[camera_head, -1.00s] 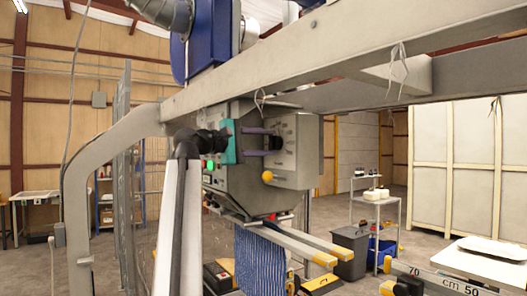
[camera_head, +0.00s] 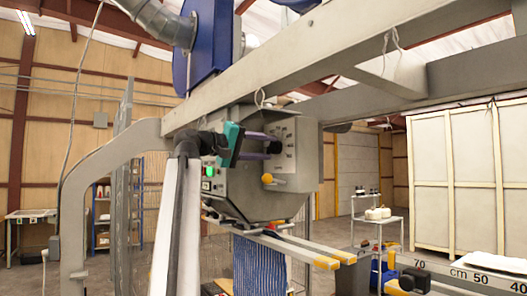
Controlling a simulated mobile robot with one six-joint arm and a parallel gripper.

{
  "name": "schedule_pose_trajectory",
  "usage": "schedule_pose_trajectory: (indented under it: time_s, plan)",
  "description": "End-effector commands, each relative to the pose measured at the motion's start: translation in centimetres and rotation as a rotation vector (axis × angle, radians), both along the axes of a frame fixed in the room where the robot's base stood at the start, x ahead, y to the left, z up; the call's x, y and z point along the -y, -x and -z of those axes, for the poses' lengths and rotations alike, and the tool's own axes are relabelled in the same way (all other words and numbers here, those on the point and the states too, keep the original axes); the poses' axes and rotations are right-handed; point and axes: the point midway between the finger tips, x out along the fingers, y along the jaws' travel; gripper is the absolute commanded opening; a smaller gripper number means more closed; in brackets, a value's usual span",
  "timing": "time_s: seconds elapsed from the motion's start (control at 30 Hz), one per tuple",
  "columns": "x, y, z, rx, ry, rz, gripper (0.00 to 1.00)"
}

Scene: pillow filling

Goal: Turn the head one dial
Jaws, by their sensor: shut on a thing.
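The head one dial (camera_head: 275,147) is a dark knob on the grey panel (camera_head: 301,136) of the filling head, with pale markings to its right. My gripper (camera_head: 267,146) has a teal body and two purple fingers. It reaches in from the left, with one finger above the other, and is shut on the dial. The teal body is tilted, its top leaning right. The fingers partly hide the dial, so its pointer cannot be read.
A green lit button (camera_head: 209,171) is on the left side of the head. A grey beam (camera_head: 330,60) runs above. Blue striped fabric (camera_head: 260,264) hangs below, beside yellow-tipped bars (camera_head: 328,263).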

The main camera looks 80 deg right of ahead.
Motion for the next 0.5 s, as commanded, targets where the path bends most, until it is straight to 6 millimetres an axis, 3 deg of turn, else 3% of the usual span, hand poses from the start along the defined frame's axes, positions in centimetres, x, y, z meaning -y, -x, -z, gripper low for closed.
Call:
schedule_pose_trajectory:
  time_s: [0.33, 0.37, 0.43, 0.5]
  plan:
    - [0.13, 0.00, -0.52, -0.005, 0.009, -0.003, 0.18]
    - [0.13, -0.01, -0.53, -0.006, 0.009, -0.004, 0.44]
    - [0.12, -0.01, -0.50, -0.006, 0.008, -0.003, 0.56]
    - [0.11, -0.01, -0.43, -0.005, 0.007, -0.003, 0.59]
